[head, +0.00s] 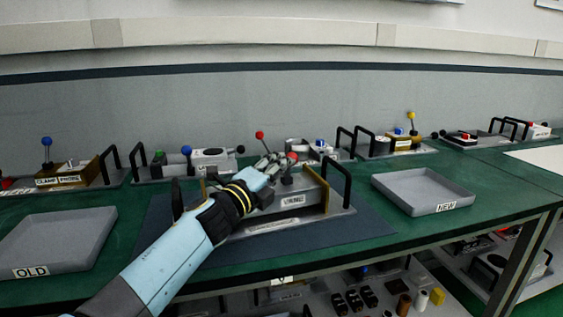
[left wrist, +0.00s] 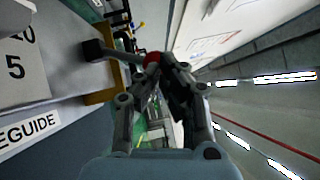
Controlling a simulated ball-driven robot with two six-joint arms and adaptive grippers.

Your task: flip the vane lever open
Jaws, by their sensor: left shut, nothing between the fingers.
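The central unit (head: 292,200) is a grey and brass device with a label that seems to read VANE and black side handles. A red ball knob (head: 292,157) stands over it, just right of my left gripper (head: 268,162). In the left wrist view a red lever knob (left wrist: 152,58) sits at the tips of my left gripper (left wrist: 165,75), on a bar running to a black block (left wrist: 94,50). The fingers are shut with nothing between them; contact with the knob is unclear. My gripper and forearm hide part of the unit. My right gripper is out of view.
A second red-knobbed lever (head: 260,135) rises just behind my gripper. A tray marked OLD (head: 62,240) lies left and a tray marked NEW (head: 425,190) right on the green bench. Other levered devices, including a clamp probe unit (head: 72,178), line the back.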

